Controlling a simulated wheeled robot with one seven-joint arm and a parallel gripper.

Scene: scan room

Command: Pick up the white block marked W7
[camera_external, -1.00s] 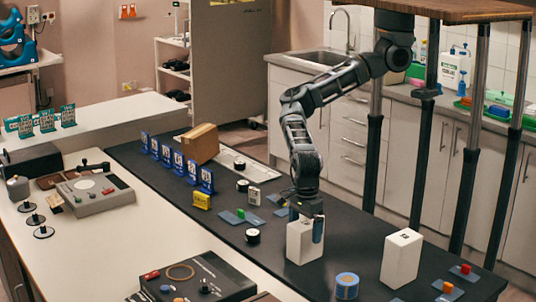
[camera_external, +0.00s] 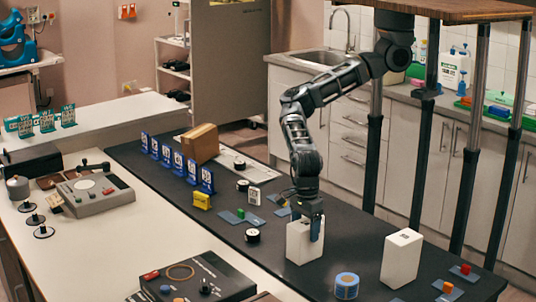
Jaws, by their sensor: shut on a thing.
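A white block (camera_external: 302,245) stands upright on the dark bench top in the middle of the picture. My gripper (camera_external: 309,226) comes down from above and is shut on this block near its top. One finger shows against the block's right side. The block's base looks to be on or very near the bench. No marking can be read on it from here. A second, taller white block (camera_external: 401,259) stands upright to the right, apart from my gripper. It has a small dark marking on its top that is too small to read.
A blue tape roll (camera_external: 347,286) lies in front, between the two blocks. Black-and-white round items (camera_external: 252,235) and small colored blocks on blue plates (camera_external: 240,215) lie to the left. Blue stands (camera_external: 207,181) and a cardboard box (camera_external: 201,143) are farther back. Table legs (camera_external: 465,160) rise behind.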

